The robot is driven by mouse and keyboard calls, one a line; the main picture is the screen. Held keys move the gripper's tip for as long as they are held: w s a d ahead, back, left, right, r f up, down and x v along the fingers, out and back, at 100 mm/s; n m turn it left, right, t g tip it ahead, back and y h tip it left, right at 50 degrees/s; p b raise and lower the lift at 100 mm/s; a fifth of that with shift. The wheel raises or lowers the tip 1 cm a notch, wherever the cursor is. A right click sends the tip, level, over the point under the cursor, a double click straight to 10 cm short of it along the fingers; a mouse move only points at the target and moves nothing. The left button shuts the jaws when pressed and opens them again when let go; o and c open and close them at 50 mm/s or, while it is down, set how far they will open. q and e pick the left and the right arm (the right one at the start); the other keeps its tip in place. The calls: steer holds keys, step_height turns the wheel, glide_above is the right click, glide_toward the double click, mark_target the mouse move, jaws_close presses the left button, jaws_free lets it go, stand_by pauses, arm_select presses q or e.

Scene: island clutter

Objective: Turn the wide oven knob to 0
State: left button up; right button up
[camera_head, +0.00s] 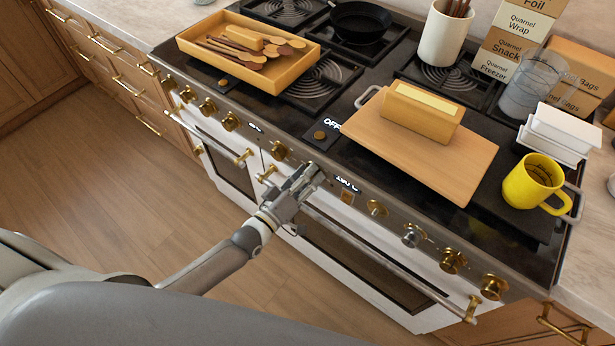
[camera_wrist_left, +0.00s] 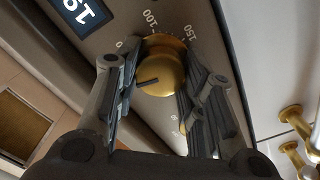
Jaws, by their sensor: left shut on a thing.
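My left gripper (camera_head: 308,178) reaches the front panel of the range, and its fingers hide the knob there in the head view. In the left wrist view, the gripper (camera_wrist_left: 160,85) has a finger on each side of a round brass knob (camera_wrist_left: 165,68) and is shut on it. The knob's dark pointer line points left and slightly down in that picture. Printed marks around it include 100 and 150; a 0 shows beside the left finger, possibly part of a longer number. My right gripper is not in view.
A lit display (camera_head: 347,184) sits beside the gripper. More brass knobs (camera_head: 376,208) line the panel, with a long oven handle (camera_head: 385,265) below. A wooden board (camera_head: 430,160), a wooden tray (camera_head: 205,52) and a yellow mug (camera_head: 528,183) stand on the stovetop.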

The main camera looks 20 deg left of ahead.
arm_select(q)
steer(key=shift+f+n, duration=0.15)
steer(key=shift+n, duration=0.75)
steer(key=o, duration=1)
steer(key=v, duration=1.2)
